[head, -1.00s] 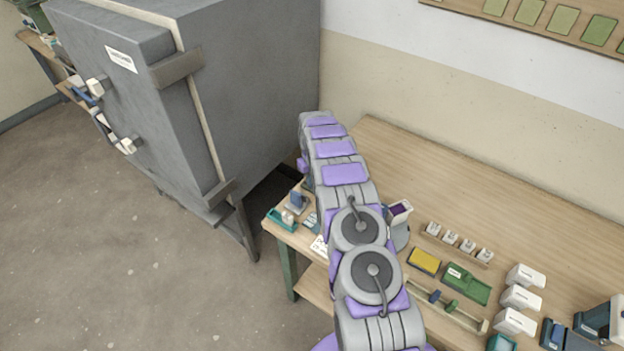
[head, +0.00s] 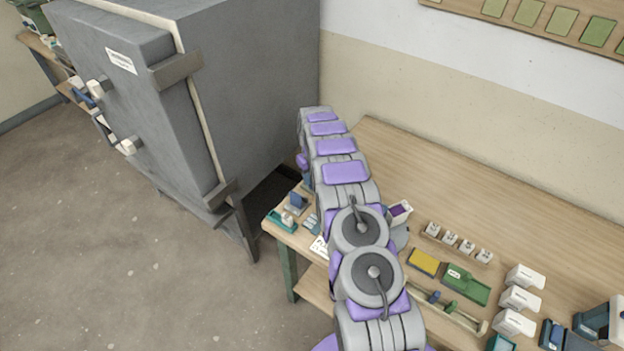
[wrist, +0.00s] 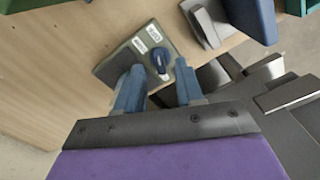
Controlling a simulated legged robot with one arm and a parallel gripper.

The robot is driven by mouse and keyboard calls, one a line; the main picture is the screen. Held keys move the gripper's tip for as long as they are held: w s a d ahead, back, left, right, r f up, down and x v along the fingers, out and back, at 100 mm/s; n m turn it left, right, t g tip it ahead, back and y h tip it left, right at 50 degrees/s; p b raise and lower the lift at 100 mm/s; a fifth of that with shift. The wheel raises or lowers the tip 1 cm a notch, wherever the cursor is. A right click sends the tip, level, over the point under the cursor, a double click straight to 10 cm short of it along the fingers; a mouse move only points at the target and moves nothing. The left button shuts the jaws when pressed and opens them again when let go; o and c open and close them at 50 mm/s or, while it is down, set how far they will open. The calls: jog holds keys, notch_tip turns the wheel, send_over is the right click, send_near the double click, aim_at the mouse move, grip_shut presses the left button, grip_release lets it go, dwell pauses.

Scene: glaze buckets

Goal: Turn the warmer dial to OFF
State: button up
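In the wrist view a grey-green control box (wrist: 112,68) sits on the wooden table, with a dark blue dial (wrist: 161,59) and two small white labels on top. The dial shows between the fingertips, with a gap visible on each side; I cannot tell how far down the fingers reach. In the head view my own arm hides the gripper and the dial.
A grey holder with a blue part (wrist: 205,22) stands close to the box in the wrist view. In the head view a large grey cabinet (head: 255,90) stands left of the table (head: 420,165). Several white blocks, a yellow sponge (head: 424,262) and a green box (head: 466,284) lie at right.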

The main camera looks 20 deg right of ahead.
notch_tip(320, 180, up, 15)
jog(key=p, duration=0.1)
jog(key=shift+r, duration=0.1)
dwell(0.4)
jog(key=s+a+r, duration=0.5)
jog(key=s+r, duration=0.4)
jog(key=s, duration=0.2)
jog(key=s+a+r, duration=0.5)
jog(key=s+r, duration=0.3)
jog(key=s, duration=0.3)
jog(key=s+a+g, duration=0.1)
jog(key=s+a, duration=0.1)
jog(key=s, duration=1.4)
jog(key=s+a+f+m+b, duration=0.1)
jog(key=s+a, duration=0.1)
jog(key=s, duration=1.4)
jog(key=shift+a+f+m+g+b, duration=0.2)
jog(key=shift+a+m+g+b, duration=0.1)
jog(key=shift+g, duration=0.1)
